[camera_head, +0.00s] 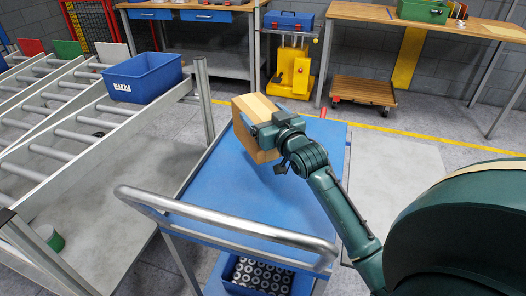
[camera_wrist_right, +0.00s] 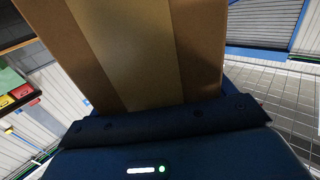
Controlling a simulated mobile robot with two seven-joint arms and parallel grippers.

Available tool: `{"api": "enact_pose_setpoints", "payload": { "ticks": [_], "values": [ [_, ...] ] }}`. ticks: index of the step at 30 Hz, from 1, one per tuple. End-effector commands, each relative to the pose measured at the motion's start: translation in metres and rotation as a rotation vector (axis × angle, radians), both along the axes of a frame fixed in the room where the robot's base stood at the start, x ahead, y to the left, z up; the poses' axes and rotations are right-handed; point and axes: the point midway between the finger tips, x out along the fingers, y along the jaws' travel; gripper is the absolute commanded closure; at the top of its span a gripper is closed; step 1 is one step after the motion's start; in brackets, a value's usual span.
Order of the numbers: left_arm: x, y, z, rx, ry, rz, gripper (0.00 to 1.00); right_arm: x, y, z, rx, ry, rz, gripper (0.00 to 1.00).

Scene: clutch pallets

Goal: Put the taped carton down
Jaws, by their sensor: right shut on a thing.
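The taped carton (camera_head: 254,112) is a brown box with a lighter strip of tape on its top. In the head view it is at the far end of the blue top of the cart (camera_head: 230,200). My right gripper (camera_head: 268,128) is shut on the carton from its right side. I cannot tell whether the carton's underside touches the cart top. In the right wrist view the carton (camera_wrist_right: 150,50) fills the middle, with its tape running up it, close against the dark gripper body. My left gripper is not in view.
The cart's metal handle (camera_head: 230,226) crosses the near side. A roller conveyor with a blue bin (camera_head: 143,78) stands at the left. A bin of round parts (camera_head: 258,278) sits on the lower shelf. The near and middle cart top is clear. A wooden dolly (camera_head: 363,91) stands beyond.

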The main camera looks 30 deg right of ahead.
Motion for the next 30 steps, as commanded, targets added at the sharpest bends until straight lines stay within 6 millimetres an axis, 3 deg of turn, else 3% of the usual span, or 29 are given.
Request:
{"api": "enact_pose_setpoints", "payload": {
  "ticks": [3,11,17,28,29,30],
  "values": [
    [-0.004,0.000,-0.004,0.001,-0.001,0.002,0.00,0.000,0.000,-0.021,0.001,-0.003,0.000,0.77],
    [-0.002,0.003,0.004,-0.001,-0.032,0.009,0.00,0.000,0.001,-0.042,0.000,-0.005,0.001,0.77],
    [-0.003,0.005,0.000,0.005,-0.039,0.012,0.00,0.000,0.001,-0.069,0.000,-0.005,0.001,0.77],
    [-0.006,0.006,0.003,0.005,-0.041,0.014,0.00,0.000,0.001,-0.073,-0.001,-0.007,0.001,0.77],
    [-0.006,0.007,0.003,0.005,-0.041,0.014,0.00,0.000,0.001,-0.075,0.000,0.000,0.001,0.17],
    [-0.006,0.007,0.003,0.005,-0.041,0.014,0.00,0.000,0.001,-0.075,0.000,0.000,0.001,0.13]
  ]
}}
